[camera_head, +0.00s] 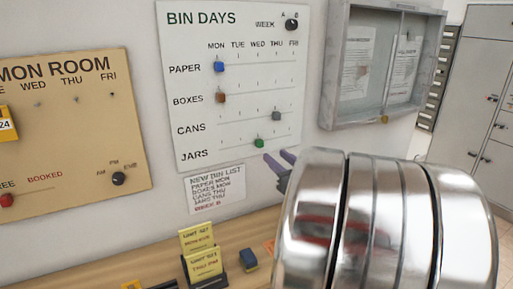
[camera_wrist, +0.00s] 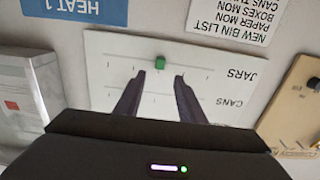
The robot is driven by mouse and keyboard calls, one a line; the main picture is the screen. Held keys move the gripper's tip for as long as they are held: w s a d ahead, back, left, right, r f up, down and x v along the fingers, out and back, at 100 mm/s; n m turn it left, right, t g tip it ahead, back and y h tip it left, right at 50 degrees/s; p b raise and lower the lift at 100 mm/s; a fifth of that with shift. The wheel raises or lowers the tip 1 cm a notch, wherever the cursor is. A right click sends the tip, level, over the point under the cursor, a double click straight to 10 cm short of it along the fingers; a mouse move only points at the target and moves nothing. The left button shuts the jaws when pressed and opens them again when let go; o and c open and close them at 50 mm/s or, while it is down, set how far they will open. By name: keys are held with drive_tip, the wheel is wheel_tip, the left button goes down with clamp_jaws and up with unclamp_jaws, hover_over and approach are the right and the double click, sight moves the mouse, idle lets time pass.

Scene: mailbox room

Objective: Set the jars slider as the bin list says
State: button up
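The green jars slider (camera_head: 259,143) sits on the bottom row of the white BIN DAYS board (camera_head: 180,110), about under WED. The bin list note (camera_head: 215,187) hangs below the board; its small print seems to read jars THU. My gripper (camera_head: 278,157) is just right of and below the jars slider in the head view, fingers toward the board. In the upside-down wrist view, the green slider (camera_wrist: 160,62) shows just beyond and between the open fingertips (camera_wrist: 157,76). The fingers appear empty and apart from it.
The blue paper slider (camera_head: 219,66) and brown boxes slider (camera_head: 221,97) are at MON. The grey cans slider (camera_head: 276,116) is near THU. A week knob (camera_head: 291,24) is at top right. A glass-front case (camera_head: 382,65) juts out at right. Yellow cards (camera_head: 203,262) stand on the wooden counter.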

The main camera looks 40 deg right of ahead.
sight(261, 144)
drive_tip(key=x, duration=0.9)
drive_tip(key=shift+f, duration=0.1)
drive_tip(key=shift+c, duration=0.2)
clamp_jaws()
